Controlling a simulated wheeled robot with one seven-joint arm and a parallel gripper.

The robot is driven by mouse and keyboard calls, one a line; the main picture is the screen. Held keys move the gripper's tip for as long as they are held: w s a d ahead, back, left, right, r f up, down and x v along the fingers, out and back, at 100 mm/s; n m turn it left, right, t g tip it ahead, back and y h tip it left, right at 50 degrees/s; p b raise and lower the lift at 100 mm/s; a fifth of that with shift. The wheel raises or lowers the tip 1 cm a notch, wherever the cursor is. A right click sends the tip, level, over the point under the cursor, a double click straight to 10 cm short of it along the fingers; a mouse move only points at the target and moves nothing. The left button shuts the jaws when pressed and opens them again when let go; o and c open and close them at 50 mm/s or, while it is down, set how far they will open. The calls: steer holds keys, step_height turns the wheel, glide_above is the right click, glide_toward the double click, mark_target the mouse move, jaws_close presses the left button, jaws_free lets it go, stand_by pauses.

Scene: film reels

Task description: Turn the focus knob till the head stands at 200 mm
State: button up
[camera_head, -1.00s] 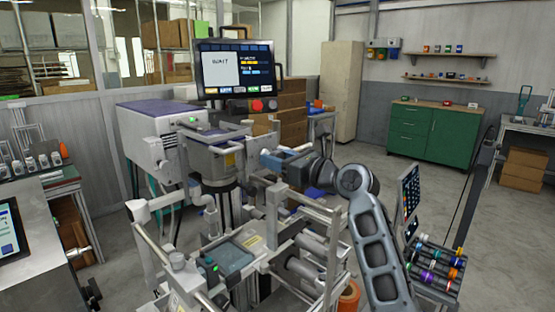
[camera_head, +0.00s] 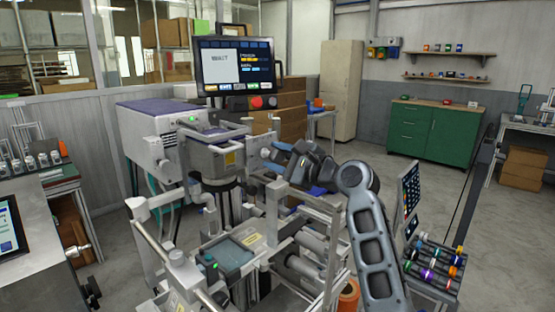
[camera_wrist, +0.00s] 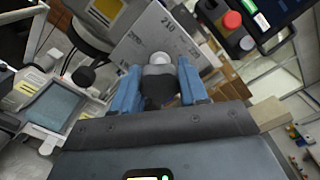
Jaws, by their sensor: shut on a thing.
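The focus knob (camera_wrist: 159,66), pale-tipped with a grey body, sits between the two blue fingers of my gripper (camera_wrist: 159,84) in the wrist view. The fingers are shut on it from both sides and hide part of it. No pointer can be made out. In the head view my gripper (camera_head: 283,152) is at the right side of the grey head housing (camera_head: 212,158), where the knob is mostly hidden.
A monitor (camera_head: 235,66) showing WAIT stands above the machine, with a red button (camera_head: 256,102) below it. Metal rails and rollers (camera_head: 310,240) lie below my arm. A green cabinet (camera_head: 435,137) stands at the back right, with open floor in front.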

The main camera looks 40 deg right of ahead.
steer(key=n, duration=0.2)
steer(key=r+n+b, duration=0.1)
steer(key=n, duration=0.1)
steer(key=shift+d+r, duration=0.15)
steer(key=shift+o, duration=0.8)
steer(key=n+b, duration=0.1)
steer(key=n, duration=0.2)
steer(key=shift+b, duration=0.4)
steer(key=shift+o, duration=0.4)
steer(key=n+b, duration=0.2)
steer(key=n, duration=0.2)
steer(key=shift+n, duration=0.4)
steer(key=shift+o, duration=0.5)
steer(key=n+b, duration=0.2)
steer(key=n, duration=0.1)
steer(key=shift+n+b, duration=0.3)
steer(key=shift+n, duration=0.2)
steer(key=shift+c, duration=0.7)
steer(key=shift+a+r+n, duration=0.1)
steer(key=shift+a+n, duration=0.15)
steer(key=shift+n, duration=0.05)
jaws_close()
steer(key=o, duration=0.8)
jaws_free()
steer(key=shift+d+f, duration=0.15)
steer(key=shift+f, duration=0.2)
steer(key=shift+o, duration=0.2)
steer(key=shift+s, duration=0.15)
